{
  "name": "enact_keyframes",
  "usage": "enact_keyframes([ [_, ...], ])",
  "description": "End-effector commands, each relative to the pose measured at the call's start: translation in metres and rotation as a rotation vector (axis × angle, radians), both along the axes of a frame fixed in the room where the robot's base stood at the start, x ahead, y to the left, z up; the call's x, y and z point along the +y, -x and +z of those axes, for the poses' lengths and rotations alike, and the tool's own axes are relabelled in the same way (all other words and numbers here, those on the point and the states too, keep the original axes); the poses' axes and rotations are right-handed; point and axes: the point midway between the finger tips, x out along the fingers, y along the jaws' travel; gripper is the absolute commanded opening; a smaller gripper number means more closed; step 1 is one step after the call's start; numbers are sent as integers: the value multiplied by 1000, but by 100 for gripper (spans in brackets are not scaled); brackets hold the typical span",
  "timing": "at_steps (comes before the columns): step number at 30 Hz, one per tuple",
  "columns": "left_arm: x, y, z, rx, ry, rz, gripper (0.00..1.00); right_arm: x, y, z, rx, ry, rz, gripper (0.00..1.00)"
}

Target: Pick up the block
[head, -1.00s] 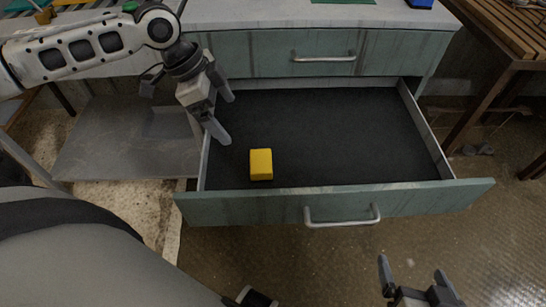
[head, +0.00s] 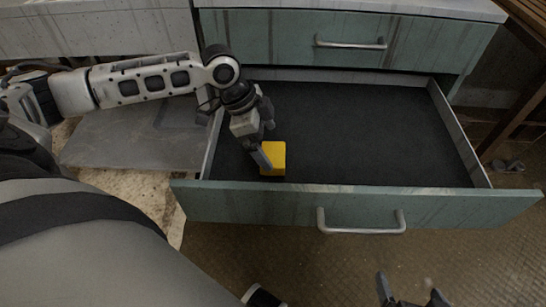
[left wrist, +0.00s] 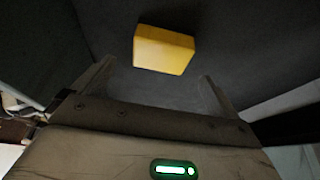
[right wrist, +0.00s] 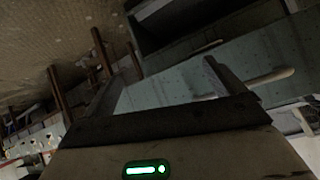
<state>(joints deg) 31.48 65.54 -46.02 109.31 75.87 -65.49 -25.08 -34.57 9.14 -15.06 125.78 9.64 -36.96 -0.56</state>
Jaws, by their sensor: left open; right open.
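The yellow block (head: 275,157) lies on the dark floor of the open drawer, near the drawer's front left corner. It also shows in the left wrist view (left wrist: 164,49), ahead of the fingertips and roughly centred between them. My left gripper (head: 266,148) is open above the drawer, and in the head view its finger partly covers the block's left side. In the left wrist view its two fingers (left wrist: 156,72) are apart with nothing between them. My right gripper (head: 411,290) is open and empty, low in front of the drawer.
The open drawer (head: 350,207) has a green front with a metal handle (head: 362,229) and thin side walls. A shut drawer (head: 348,43) is above and behind it. The drawer floor right of the block is bare. A wooden table (head: 524,110) stands at the right.

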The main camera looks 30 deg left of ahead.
Motion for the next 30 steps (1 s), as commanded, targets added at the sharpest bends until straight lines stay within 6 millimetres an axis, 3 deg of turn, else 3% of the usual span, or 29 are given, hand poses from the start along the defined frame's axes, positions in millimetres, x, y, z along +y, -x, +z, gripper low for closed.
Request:
enact_keyframes([
  [5,-2,-1,-10,0,0,1,98,3,-1,-4,2,-7,6,94],
  [13,-12,-7,-48,0,1,0,98,9,-2,-31,49,-8,25,94],
  [21,-13,-8,-51,-2,-1,1,98,10,-5,-31,52,-9,30,94],
  [27,-13,-8,-51,-1,0,0,48,10,-6,-28,46,-10,29,94],
  [30,-13,-8,-51,-2,-1,1,44,10,-5,-28,46,-9,28,94],
])
